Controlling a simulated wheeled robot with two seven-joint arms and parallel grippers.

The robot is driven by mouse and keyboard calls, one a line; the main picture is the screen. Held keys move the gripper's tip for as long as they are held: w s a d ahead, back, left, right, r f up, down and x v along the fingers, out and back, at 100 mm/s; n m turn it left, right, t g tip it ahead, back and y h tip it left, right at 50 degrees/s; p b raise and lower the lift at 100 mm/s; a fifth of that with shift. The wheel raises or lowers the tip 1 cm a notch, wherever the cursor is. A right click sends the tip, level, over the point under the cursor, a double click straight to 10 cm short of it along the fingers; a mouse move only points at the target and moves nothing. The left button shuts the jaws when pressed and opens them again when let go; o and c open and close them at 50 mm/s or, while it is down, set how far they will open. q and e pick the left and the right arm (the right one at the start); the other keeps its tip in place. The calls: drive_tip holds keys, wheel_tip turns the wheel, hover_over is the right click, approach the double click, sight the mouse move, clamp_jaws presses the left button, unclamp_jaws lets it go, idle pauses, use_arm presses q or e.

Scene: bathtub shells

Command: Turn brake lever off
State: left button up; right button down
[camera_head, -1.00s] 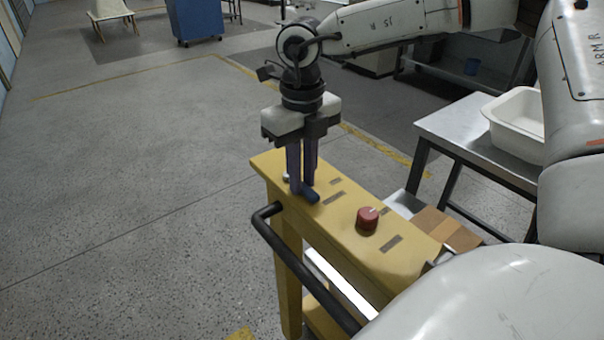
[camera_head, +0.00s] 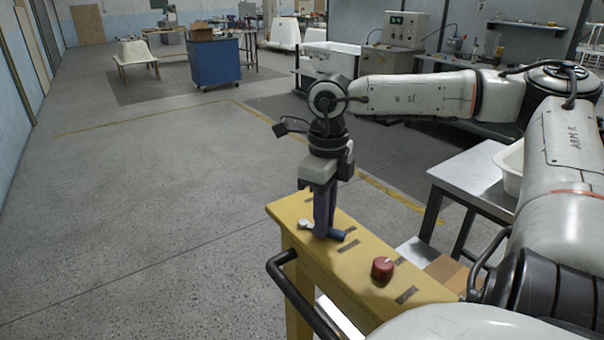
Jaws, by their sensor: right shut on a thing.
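The brake lever shows as a short blue bar (camera_head: 338,235) with a pale metal end (camera_head: 305,224), low on the yellow cart's top near its far left end. My right gripper (camera_head: 325,234) points straight down, its purple-blue fingers closed on the lever's middle part. The fingers hide that middle part. The blue tip sticks out to the right, between two dark marks on the top. My left gripper is not in view.
A red knob (camera_head: 382,268) stands on the yellow top (camera_head: 366,262), right of the lever. A black handrail (camera_head: 290,290) runs along the cart's near side. A metal table (camera_head: 470,172) with a white tub (camera_head: 511,170) stands to the right. The floor at left is clear.

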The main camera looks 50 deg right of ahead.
drive_tip(key=n, duration=0.1)
drive_tip(key=d+n, duration=0.1)
drive_tip(key=shift+w+f+n+b, duration=0.1)
drive_tip(key=shift+w+n+b, duration=0.05)
drive_tip(key=shift+n+b, duration=0.2)
drive_tip(key=n, duration=0.2)
drive_tip(key=d+n, duration=0.1)
drive_tip(key=shift+w+d+n, duration=0.15)
drive_tip(key=shift+w+n, duration=0.2)
drive_tip(key=n, duration=0.1)
drive_tip(key=w+d+n, duration=0.1)
drive_tip(key=n, duration=0.1)
drive_tip(key=shift+w+d+n, duration=0.1)
drive_tip(key=shift+w+n, duration=0.2)
drive_tip(key=shift+n, duration=0.5)
drive_tip(key=shift+w+d+n, duration=0.1)
drive_tip(key=shift+w+n, duration=0.15)
drive_tip(key=shift+n, duration=0.55)
drive_tip(key=c, duration=1.7)
unclamp_jaws()
drive_tip(key=shift+r, duration=0.25)
wheel_tip(320, 180, up, 10)
drive_tip(key=shift+r, duration=0.1)
